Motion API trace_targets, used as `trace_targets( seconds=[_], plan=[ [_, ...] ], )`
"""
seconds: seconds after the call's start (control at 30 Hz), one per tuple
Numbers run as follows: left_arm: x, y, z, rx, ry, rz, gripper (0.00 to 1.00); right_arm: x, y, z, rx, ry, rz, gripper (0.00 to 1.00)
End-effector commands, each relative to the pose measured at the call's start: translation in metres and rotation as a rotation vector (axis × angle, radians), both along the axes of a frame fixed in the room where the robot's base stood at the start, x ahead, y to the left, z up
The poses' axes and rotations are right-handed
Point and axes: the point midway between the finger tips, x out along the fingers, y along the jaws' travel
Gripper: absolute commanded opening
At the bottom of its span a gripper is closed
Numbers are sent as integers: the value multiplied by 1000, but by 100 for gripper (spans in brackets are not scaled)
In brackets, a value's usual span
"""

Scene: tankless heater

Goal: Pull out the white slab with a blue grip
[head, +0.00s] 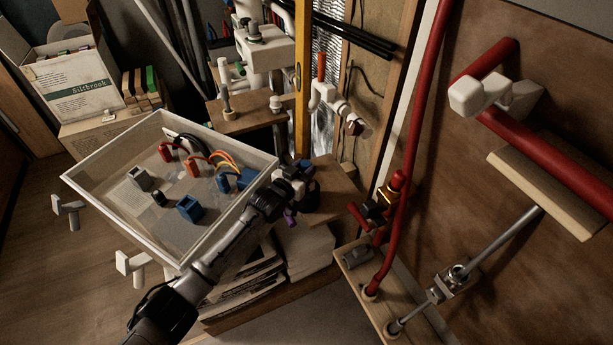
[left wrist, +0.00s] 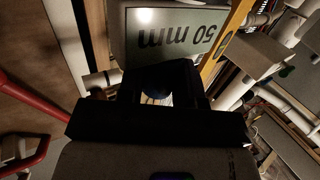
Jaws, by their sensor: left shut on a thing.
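My left gripper (head: 292,184) is beside the right edge of a white tray, over the cluttered bench. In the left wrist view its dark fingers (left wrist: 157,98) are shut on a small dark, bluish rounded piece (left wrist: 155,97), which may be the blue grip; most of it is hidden. Just beyond the fingers is a pale flat slab face (left wrist: 172,35) with "50 mm" upside down. I cannot tell whether it belongs to the held piece. In the head view my gripper hides what it holds, and I cannot make out the white slab clearly. My right gripper is not in view.
The white-rimmed tray (head: 120,222) holds blue and orange connectors. A yellow level (head: 302,80) stands upright behind the gripper. Red pipes (head: 410,150) and a wooden panel are at the right. Stacked papers (head: 305,250) lie below.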

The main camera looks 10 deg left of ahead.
Motion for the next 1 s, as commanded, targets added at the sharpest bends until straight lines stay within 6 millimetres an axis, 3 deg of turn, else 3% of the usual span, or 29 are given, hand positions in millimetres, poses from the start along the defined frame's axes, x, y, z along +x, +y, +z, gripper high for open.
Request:
trace_targets(
  seconds=[1.0],
  plan=[
    [0,0,19,0,-1,0,0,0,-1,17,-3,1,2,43]
  ],
)
